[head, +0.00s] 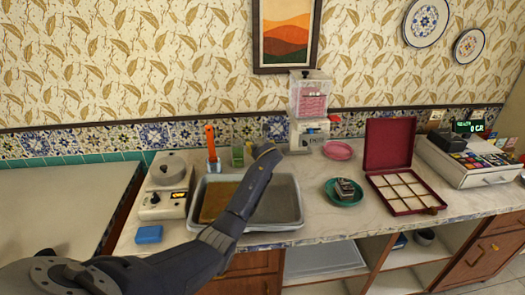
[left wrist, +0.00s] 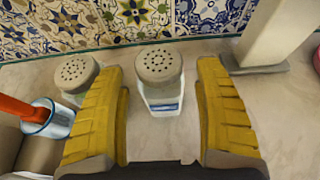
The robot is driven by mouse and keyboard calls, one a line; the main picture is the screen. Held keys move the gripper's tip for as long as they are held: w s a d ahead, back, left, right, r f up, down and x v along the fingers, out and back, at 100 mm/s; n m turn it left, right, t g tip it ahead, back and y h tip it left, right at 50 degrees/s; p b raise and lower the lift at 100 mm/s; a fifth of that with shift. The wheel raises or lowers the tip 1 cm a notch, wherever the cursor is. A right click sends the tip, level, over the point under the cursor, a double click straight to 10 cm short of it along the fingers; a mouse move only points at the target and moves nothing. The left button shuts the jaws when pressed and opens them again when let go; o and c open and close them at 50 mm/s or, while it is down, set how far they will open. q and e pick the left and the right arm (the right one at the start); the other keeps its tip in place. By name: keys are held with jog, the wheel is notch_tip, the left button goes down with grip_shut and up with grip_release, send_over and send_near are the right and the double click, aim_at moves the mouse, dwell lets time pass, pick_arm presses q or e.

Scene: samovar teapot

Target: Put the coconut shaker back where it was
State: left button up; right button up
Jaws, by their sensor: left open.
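Two shakers with grey perforated lids stand upright on the counter in the left wrist view. One shaker (left wrist: 162,90), with a clear or white body and a blue band, is between the yellow fingers of my left gripper (left wrist: 163,68). The gripper is open, with a gap on both sides of this shaker. The other shaker (left wrist: 76,76) stands just left of the left finger. I cannot read which one is coconut. In the head view my left gripper (head: 266,150) reaches the back of the counter, and a greenish shaker (head: 237,156) shows left of it. My right gripper is out of view.
An orange-handled tool stands in a blue-white cup (left wrist: 38,115) left of the shakers. A white dispenser (head: 309,103) stands close on the right. A grey tray (head: 289,207) lies under my left arm. The tiled wall is close behind.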

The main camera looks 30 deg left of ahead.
pick_arm(q)
jog(key=v, duration=1)
